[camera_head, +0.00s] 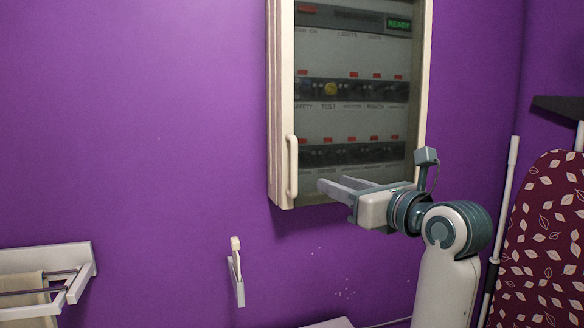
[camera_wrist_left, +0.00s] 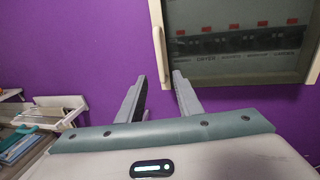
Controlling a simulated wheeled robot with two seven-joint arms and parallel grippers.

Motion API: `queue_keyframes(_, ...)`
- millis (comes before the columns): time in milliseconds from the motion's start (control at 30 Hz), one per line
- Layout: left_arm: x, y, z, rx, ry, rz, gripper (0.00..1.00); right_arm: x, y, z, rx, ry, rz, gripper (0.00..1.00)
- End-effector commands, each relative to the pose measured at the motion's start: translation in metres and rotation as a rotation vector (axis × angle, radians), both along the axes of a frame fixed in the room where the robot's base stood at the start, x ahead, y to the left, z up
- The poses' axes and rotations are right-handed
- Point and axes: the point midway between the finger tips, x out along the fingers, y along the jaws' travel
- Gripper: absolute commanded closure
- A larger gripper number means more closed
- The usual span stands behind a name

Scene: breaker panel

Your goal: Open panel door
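The breaker panel's door (camera_head: 362,128) has a cream frame and a see-through pane, and it looks shut. Its pale vertical handle (camera_head: 292,166) is at the lower left of the frame. My left gripper (camera_head: 335,182) is open and empty in front of the panel's lower edge, to the right of the handle in the head view. In the left wrist view the two fingers (camera_wrist_left: 160,76) are spread, with the handle (camera_wrist_left: 159,55) just beyond the tips and apart from them. My right gripper is not in view.
A wall rack (camera_head: 80,262) with a cloth is at the lower left. A small white wall fixture (camera_head: 238,272) is below the panel. A patterned ironing board (camera_head: 545,240) stands at the right, under a dark shelf (camera_head: 560,106). The purple wall left of the panel is clear.

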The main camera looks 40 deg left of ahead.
Motion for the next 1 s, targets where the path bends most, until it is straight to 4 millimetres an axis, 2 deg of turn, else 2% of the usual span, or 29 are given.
queue_keyframes(267, 0.0, 0.001, 0.0, 0.002, 0.001, 0.002, 0.68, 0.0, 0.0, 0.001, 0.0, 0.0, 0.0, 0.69)
queue_keyframes(467, 0.003, 0.011, 0.001, 0.003, 0.003, 0.004, 0.68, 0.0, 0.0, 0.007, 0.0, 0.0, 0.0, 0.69)
queue_keyframes(667, 0.009, 0.035, 0.004, 0.005, 0.004, 0.006, 0.68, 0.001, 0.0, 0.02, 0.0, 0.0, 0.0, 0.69)
queue_keyframes(1000, 0.026, 0.093, 0.004, 0.007, 0.006, 0.007, 0.68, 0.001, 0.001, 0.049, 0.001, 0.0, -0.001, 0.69)
